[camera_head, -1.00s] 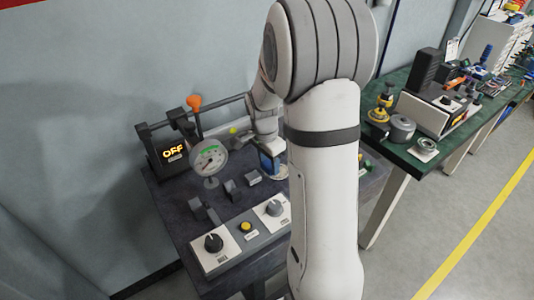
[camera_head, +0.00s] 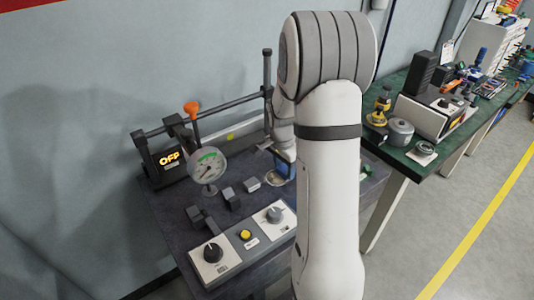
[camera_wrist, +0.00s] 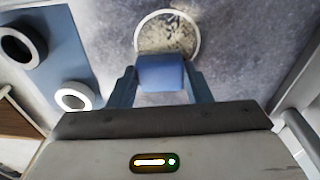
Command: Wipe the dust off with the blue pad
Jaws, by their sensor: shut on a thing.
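The blue pad (camera_wrist: 162,72) is held between the two fingers of my gripper (camera_wrist: 163,86) in the wrist view. Just beyond the pad is a round, white-rimmed patch with grey and tan speckled dust (camera_wrist: 167,35). The pad overlaps its near edge in the picture; I cannot tell whether it touches the surface. My arm hides most of the gripper and the right part of this area.
On the bench stand a dial gauge (camera_head: 208,165), an orange-knobbed lever (camera_head: 191,110), a display reading OFF (camera_head: 169,158), grey blocks (camera_head: 231,198) and a panel with knobs and a yellow button (camera_head: 245,234). A rail with an upright post (camera_head: 267,90) runs along the back. A green bench (camera_head: 400,150) is at right.

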